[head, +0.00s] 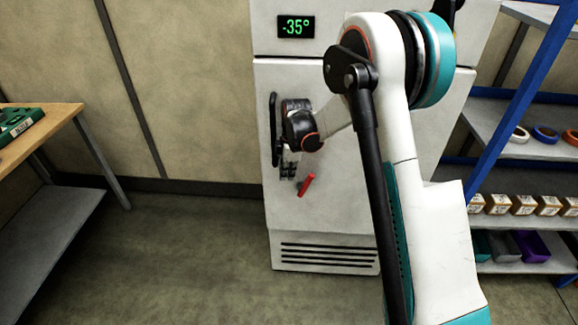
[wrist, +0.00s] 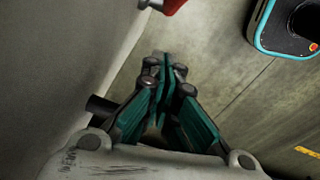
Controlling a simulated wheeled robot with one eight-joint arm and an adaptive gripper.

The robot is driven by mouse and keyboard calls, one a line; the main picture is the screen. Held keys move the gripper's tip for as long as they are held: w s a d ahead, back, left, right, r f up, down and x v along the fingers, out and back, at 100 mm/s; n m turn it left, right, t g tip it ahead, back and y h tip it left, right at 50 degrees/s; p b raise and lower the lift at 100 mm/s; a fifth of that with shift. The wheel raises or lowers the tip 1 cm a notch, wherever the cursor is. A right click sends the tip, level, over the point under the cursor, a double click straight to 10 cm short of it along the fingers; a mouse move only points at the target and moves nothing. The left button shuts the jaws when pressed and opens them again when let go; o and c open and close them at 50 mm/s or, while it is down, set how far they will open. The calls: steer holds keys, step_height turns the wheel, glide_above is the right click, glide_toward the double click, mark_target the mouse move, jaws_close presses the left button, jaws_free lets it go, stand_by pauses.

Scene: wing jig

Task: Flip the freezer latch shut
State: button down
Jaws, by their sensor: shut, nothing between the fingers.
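The white freezer (head: 330,215) stands against the wall with its door front facing me. Its red latch lever (head: 306,185) is low on the door, tilted, with its upper end leaning right. My gripper (head: 288,170) is close to the door, just left of and slightly above the lever. In the wrist view my gripper (wrist: 163,62) has its teal-sided fingers together with nothing between them. The red lever (wrist: 172,5) is cut off at the top edge there, beyond the fingertips and apart from them. How the latch meets its mount is hard to see.
A black vertical door handle (head: 274,128) is left of my wrist. A shelf rack (head: 520,155) with tape rolls, boxes and bins stands right of the freezer. A wooden-topped table (head: 60,125) is at left. The floor (head: 180,260) between is clear.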

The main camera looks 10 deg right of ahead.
mark_target(306, 183)
steer(key=shift+s+d+f+b, duration=0.1)
steer(key=shift+d+f+b, duration=0.25)
steer(key=shift+d, duration=0.6)
steer(key=shift+s+d+f+b, duration=0.1)
steer(key=shift+d+f, duration=0.35)
steer(key=shift+d, duration=0.5)
steer(key=shift+w+d, duration=0.1)
